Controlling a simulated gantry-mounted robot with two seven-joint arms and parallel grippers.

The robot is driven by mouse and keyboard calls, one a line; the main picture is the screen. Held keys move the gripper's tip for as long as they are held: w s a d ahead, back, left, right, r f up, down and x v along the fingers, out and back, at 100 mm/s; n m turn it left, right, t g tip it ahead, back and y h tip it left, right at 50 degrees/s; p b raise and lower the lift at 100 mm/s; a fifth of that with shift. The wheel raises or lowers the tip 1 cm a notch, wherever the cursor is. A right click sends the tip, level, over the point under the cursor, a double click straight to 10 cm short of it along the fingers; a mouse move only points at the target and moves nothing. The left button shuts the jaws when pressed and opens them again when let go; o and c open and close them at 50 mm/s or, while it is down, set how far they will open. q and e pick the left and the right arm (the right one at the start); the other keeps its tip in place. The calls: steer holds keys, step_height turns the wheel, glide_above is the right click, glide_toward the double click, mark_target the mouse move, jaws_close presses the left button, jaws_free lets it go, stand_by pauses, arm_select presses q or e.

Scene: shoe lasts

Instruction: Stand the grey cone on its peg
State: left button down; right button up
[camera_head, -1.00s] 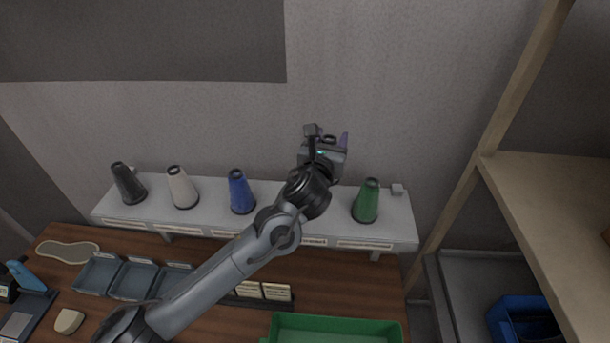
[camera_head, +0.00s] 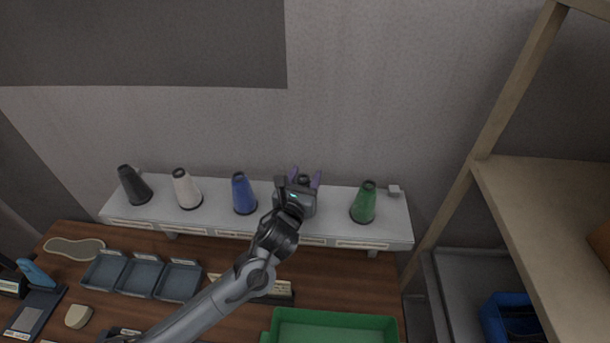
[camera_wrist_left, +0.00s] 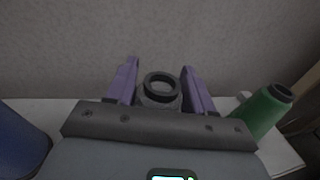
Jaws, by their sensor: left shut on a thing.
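The grey cone (camera_wrist_left: 161,91) is between the two purple fingers of my left gripper (camera_wrist_left: 160,80) in the left wrist view, its dark ring-shaped top facing up. In the head view my left gripper (camera_head: 305,179) is over the white shelf (camera_head: 262,213), between the blue cone and the green cone. It is shut on the grey cone. Only the dark top of the cone shows in the head view; its lower part, its base and any peg under it are hidden by the gripper. I cannot tell whether the base touches the shelf. My right gripper is not in view.
Black (camera_head: 133,185), white (camera_head: 186,188), blue (camera_head: 243,193) and green (camera_head: 364,202) cones stand on the shelf. Blue and green flank my gripper closely. Below are grey trays (camera_head: 141,277) and a green bin (camera_head: 333,328). A wooden rack (camera_head: 540,200) stands at right.

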arm_select(q)
steer(key=shift+f+b, duration=0.3)
steer(key=shift+c, duration=2.1)
jaws_free()
steer(key=shift+r, duration=0.15)
